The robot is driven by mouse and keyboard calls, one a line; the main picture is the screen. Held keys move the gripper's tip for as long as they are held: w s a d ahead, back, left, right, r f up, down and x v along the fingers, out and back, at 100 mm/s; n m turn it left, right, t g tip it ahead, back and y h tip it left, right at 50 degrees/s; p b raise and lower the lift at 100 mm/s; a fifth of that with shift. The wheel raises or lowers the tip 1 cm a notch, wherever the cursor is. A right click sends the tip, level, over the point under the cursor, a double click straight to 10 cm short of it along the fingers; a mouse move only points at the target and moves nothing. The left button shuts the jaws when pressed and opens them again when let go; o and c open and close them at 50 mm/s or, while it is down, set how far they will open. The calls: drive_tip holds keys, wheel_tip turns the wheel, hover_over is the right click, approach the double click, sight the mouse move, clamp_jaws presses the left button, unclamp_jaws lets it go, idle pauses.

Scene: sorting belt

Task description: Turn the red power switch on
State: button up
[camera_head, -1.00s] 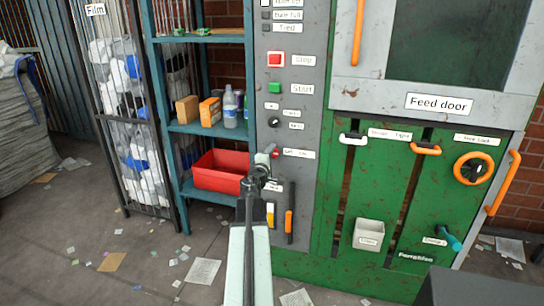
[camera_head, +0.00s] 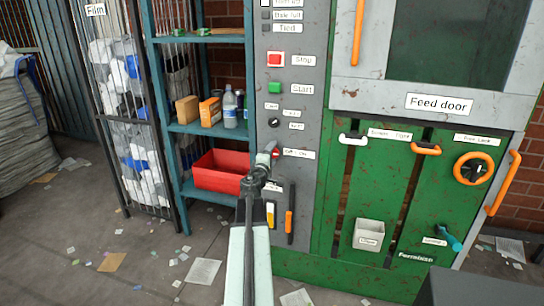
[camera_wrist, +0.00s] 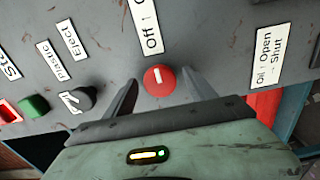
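The red power switch (camera_wrist: 159,80) is a round red knob with a short white mark, set on the grey control panel. A white label (camera_wrist: 150,26) beside it begins with "Off"; the rest is cut off. In the wrist view my gripper (camera_wrist: 162,78) is open, with one dark finger on each side of the knob. A gap shows between each finger and the knob. The white mark stands almost upright in the wrist view, tilted slightly.
On the panel, a black selector knob (camera_wrist: 77,100), a green button (camera_wrist: 34,106) and a red button (camera_wrist: 8,112) lie left of the switch in the wrist view. A red bin (camera_head: 218,170) stands on the blue shelf. The green feed-door machine (camera_head: 395,210) is at right.

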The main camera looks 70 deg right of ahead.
drive_tip(key=shift+a, duration=0.1)
drive_tip(key=a, duration=0.7)
drive_tip(key=shift+s+a, duration=0.25)
drive_tip(key=shift+a, duration=0.05)
drive_tip(key=shift+w, duration=0.1)
